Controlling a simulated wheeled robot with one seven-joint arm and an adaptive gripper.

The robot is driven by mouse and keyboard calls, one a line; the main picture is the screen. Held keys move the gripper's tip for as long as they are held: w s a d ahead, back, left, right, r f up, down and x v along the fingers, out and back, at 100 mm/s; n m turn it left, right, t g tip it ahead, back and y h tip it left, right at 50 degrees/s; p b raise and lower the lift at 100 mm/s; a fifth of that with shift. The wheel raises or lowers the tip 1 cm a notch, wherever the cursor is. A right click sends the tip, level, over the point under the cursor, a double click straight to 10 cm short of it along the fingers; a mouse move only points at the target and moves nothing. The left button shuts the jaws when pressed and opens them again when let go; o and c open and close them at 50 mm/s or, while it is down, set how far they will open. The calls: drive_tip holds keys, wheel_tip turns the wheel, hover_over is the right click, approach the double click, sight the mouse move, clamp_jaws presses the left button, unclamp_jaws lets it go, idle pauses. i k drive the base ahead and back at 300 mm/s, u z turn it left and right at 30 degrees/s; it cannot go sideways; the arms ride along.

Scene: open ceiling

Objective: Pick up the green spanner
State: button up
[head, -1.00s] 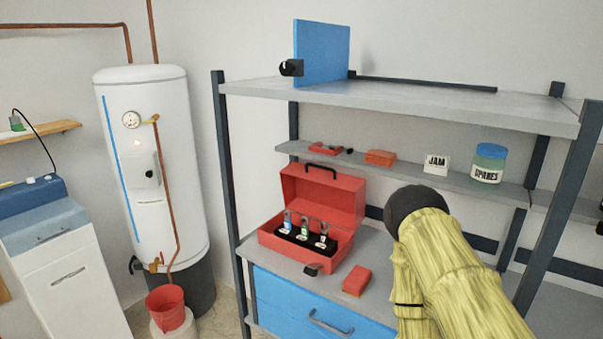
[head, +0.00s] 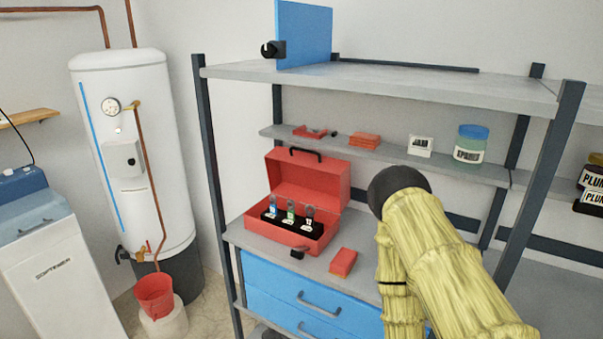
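An open red toolbox (head: 332,190) stands on the shelf unit's lower counter, its lid tipped back. Several small tools stand upright in a black insert in it: one with a blue part (head: 273,207), one with a green part (head: 290,211) in the middle, and one pale or grey (head: 309,218) at the right. The middle one looks like the green spanner, but its shape is too small to make out. My yellow arm with a dark rounded joint is at the lower right, apart from the toolbox in the picture. My gripper's fingers do not show.
A red block (head: 343,262) lies right of the toolbox on the counter, above blue drawers (head: 290,284). The upper shelf (head: 400,80) overhangs the toolbox. A jar (head: 470,146) and red items sit on the middle shelf. A white boiler (head: 135,160) and red bucket (head: 155,294) are left.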

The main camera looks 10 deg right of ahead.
sight(291, 212)
drive_tip(key=u, duration=2)
drive_tip(key=i, duration=1.85)
drive_tip(key=z, duration=2.5)
